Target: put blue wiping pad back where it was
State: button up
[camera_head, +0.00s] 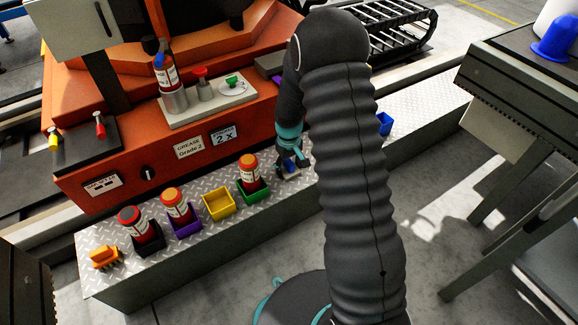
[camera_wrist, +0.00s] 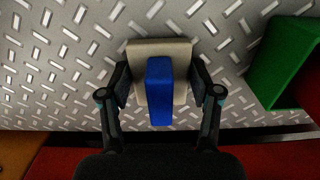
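The blue wiping pad (camera_wrist: 160,90) has a blue grip on top of a beige base. In the wrist view it sits between my fingers, over the silver tread-plate surface. In the wrist view my gripper (camera_wrist: 160,92) is open, with one finger on each side of the pad. A gap shows between each finger and the blue grip. The fingers are close to the sides of the beige base; I cannot tell whether they touch it.
A yellow bin (camera_head: 219,204), purple bin (camera_head: 186,227), black bin (camera_head: 150,240) and orange brush (camera_head: 106,257) line the ledge. The orange machine stands behind.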

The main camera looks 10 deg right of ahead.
jog(key=o, duration=0.3)
jog(key=shift+r, duration=0.1)
notch_tip(320, 180, up, 13)
jog(key=p, duration=0.2)
notch_tip(320, 180, up, 9)
jog(key=t, duration=0.1)
send_over(289, 162)
jog(key=s, duration=0.5)
jog(key=s+r+m+t, duration=0.1)
jog(key=s+r, duration=0.3)
jog(key=s, duration=0.4)
jog(key=s+r+m+t, duration=0.1)
jog(key=s+r+t, duration=0.1)
jog(key=s+r, duration=0.3)
jog(key=s+r+m+t, duration=0.1)
jog(key=s+r, duration=0.3)
jog(key=s, duration=0.7)
jog(key=shift+s+r+m+t, duration=0.3)
